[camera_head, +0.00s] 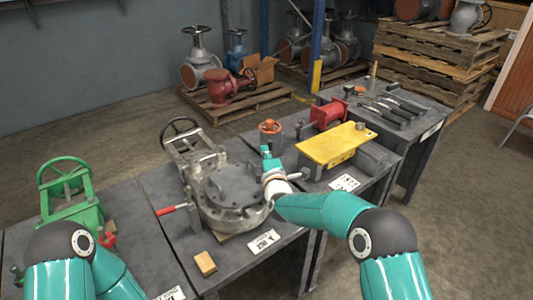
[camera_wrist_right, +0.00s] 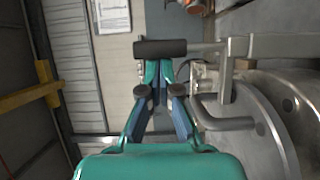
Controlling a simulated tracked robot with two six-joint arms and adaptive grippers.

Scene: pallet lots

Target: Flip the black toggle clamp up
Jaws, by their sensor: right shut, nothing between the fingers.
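The toggle clamp's black handle (camera_wrist_right: 160,48) lies across the right wrist view, with a grey metal bar running right from it towards the large round metal valve body. In the head view the valve body (camera_head: 233,188) sits on the middle table, and I cannot make out the black handle there. My right gripper (camera_head: 268,153) is at the valve's right side. In the right wrist view the gripper (camera_wrist_right: 159,78) is shut and empty, its tips close to the black handle; I cannot tell whether they touch.
A red-handled clamp (camera_head: 172,209) is on the valve's left side. A wooden block (camera_head: 205,263) lies in front. A yellow plate (camera_head: 336,145) is on the table to the right, and a green valve stand (camera_head: 72,195) is at left.

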